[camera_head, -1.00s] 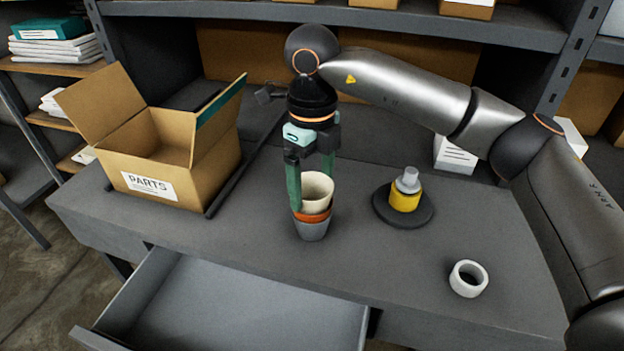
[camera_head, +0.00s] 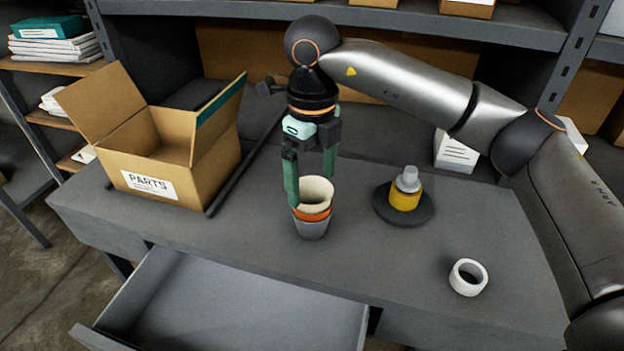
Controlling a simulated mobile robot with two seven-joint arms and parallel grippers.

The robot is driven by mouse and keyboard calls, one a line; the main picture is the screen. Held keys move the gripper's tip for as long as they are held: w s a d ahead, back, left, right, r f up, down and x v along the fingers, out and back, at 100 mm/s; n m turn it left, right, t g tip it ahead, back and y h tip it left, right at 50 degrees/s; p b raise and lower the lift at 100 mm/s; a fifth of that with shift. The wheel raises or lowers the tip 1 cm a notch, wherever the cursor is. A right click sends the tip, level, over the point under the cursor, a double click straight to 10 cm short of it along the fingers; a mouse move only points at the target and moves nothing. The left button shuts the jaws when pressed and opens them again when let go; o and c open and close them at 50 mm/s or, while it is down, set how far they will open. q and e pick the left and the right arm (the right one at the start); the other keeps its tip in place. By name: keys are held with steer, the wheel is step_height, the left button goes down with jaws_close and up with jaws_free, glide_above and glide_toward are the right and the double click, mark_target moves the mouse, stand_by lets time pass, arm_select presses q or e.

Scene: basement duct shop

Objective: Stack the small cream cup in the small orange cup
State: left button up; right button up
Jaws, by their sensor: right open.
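The small cream cup (camera_head: 316,193) sits upright inside the small orange cup (camera_head: 313,216), with its upper part standing above the orange rim. The orange cup is itself nested in a grey cup (camera_head: 312,231) on the desk. My right gripper (camera_head: 312,190) is open, pointing down, with its green fingers on either side of the cream cup's upper part. The near left finger covers the cream cup's left edge. I cannot tell whether the fingers touch the cup. My left gripper is not in view.
An open cardboard parts box (camera_head: 185,150) stands at the left of the grey desk (camera_head: 370,245). A yellow and grey piece (camera_head: 406,190) on a dark round base stands to the right. A white tape roll (camera_head: 468,277) lies near the front. A drawer (camera_head: 230,310) is open below.

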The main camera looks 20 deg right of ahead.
step_height(320, 180, up, 11)
steer(key=shift+p, duration=0.3)
stand_by(0.4)
